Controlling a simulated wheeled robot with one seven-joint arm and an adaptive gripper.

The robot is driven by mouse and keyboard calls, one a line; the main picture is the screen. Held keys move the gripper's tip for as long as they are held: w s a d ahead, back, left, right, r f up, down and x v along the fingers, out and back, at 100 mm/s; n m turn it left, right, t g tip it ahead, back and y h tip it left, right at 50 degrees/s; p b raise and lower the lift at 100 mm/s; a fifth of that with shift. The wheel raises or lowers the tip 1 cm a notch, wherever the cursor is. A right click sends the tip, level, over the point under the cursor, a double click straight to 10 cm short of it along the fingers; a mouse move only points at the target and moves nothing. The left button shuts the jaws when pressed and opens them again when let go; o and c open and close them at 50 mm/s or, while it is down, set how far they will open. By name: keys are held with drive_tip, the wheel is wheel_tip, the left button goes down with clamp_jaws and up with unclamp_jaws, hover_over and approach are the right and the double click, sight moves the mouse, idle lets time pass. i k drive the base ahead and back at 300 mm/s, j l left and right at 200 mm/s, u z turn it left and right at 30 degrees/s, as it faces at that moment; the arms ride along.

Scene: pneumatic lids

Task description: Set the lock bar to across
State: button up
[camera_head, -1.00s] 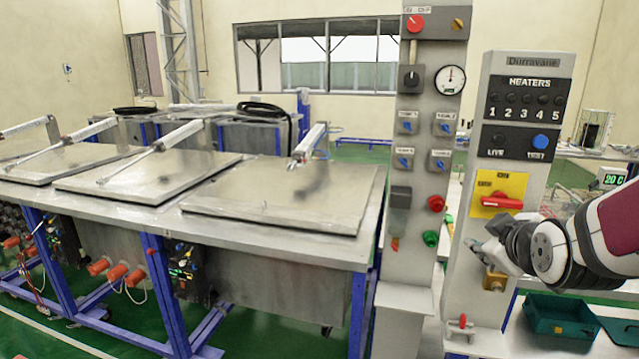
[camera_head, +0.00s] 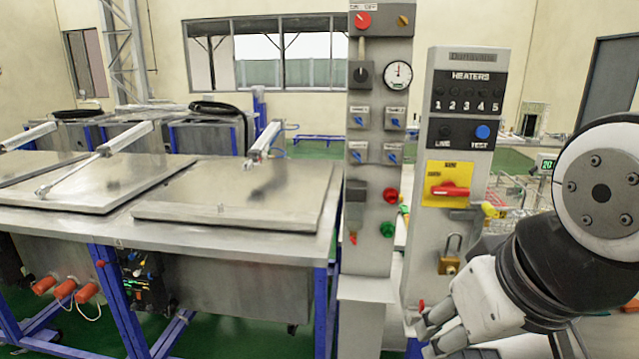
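The lock bar (camera_head: 466,214) appears to be the short grey bar under the red rotary switch (camera_head: 450,190) on its yellow plate. It lies roughly level, with a yellow tip (camera_head: 490,209) at its right end near the panel's edge. A brass padlock (camera_head: 449,265) hangs below it on the grey heaters panel (camera_head: 420,240), its shackle showing. My gripper (camera_head: 430,338) is low at the right, pointing down-left in front of the panel's lower part, below the padlock and apart from the bar. I cannot tell how far its fingers are apart.
A small red knob (camera_head: 421,306) sits low on the panel, close above my gripper. A grey control post (camera_head: 368,230) with dials and buttons stands just left. Steel tanks with lids (camera_head: 240,195) fill the left side.

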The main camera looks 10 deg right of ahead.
sight(483, 209)
drive_tip(key=z, duration=0.7)
